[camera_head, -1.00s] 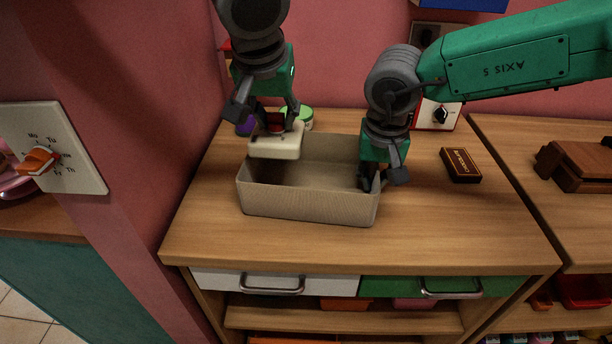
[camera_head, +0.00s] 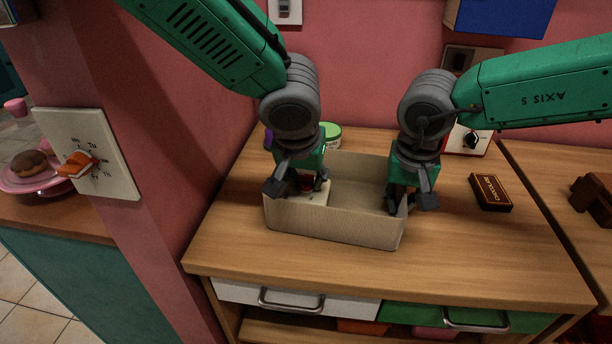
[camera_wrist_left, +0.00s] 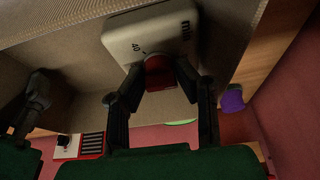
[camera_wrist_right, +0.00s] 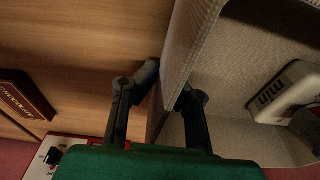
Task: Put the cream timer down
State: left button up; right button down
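The cream timer (camera_head: 316,192) is inside the left end of the grey-beige bin (camera_head: 330,224), low between its walls. In the left wrist view the timer (camera_wrist_left: 150,38) shows black markings and a red knob (camera_wrist_left: 160,73). My left gripper (camera_head: 302,188) has its fingers closed on either side of that knob. Whether the timer touches the bin floor is hard to tell. My right gripper (camera_head: 409,204) is closed over the bin's right wall, one finger outside and one inside, as the right wrist view shows. The timer (camera_wrist_right: 290,92) also appears there, inside the bin.
A dark chocolate box (camera_head: 490,192) lies right of the bin on the wooden counter (camera_head: 235,245). A green-lidded container (camera_head: 330,134) and a purple item (camera_head: 268,138) stand behind the bin. A wall dial panel (camera_head: 88,160) is at left. Drawers with handles are below.

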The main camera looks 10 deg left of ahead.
pick_arm(q)
jog(key=shift+o, duration=1.1)
jog(key=shift+r, duration=0.2)
jog(key=v, duration=1.2)
pick_arm(e)
jog(key=c, duration=1.6)
grip_release()
jog(key=shift+c, duration=0.2)
